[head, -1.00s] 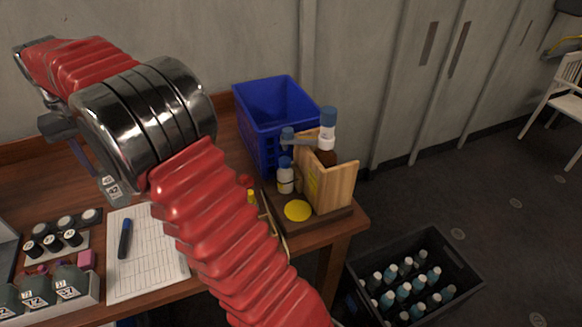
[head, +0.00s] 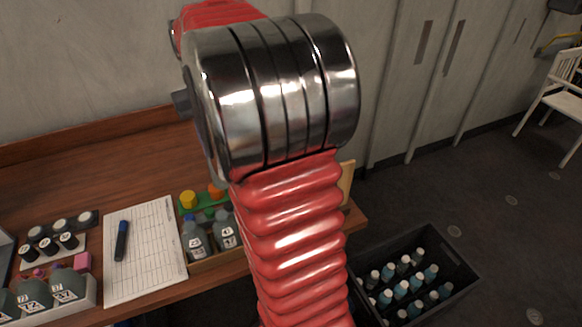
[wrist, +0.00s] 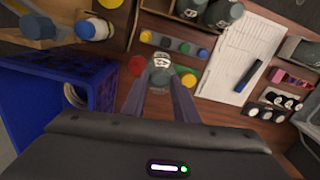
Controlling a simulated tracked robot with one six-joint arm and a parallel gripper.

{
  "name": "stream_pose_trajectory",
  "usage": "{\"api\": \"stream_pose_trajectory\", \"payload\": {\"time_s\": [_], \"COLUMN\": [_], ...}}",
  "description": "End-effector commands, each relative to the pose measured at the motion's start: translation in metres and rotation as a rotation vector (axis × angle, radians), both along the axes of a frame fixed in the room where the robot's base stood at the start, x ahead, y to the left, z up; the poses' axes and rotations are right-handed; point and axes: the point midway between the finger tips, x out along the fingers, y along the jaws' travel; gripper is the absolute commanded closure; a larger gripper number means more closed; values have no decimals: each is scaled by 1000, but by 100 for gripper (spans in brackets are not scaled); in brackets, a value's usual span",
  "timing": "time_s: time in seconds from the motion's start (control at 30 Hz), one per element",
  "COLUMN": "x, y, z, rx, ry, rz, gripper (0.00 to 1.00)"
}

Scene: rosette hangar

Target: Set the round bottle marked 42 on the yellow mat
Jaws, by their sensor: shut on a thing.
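My gripper (wrist: 160,100) shows in the wrist view, its two fingers shut on a small grey bottle (wrist: 160,67) with a white label. The number on the label is too small to read there. The gripper and bottle are hidden behind my red arm in the head view. A yellow round patch, apparently the yellow mat (wrist: 109,3), is cut off at the top edge of the wrist view, apart from the held bottle. The mat is hidden by my arm in the head view.
A blue crate (wrist: 50,105) is close on the left in the wrist view. A white bottle with a blue cap (wrist: 92,29) stands near the mat. A black crate of bottles (head: 455,265) is on the floor.

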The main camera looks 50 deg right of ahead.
Motion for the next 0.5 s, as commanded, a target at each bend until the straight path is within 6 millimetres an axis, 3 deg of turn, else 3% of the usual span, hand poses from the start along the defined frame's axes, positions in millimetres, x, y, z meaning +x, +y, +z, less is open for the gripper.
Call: {"api": "stream_pose_trajectory", "payload": {"time_s": [0.2,0.5], "x": [-54,-116], "y": [-28,-49], "z": [-4,-12], "rx": [1,3], "ry": [0,1], "rz": [-24,-48], "gripper": [90,90]}}
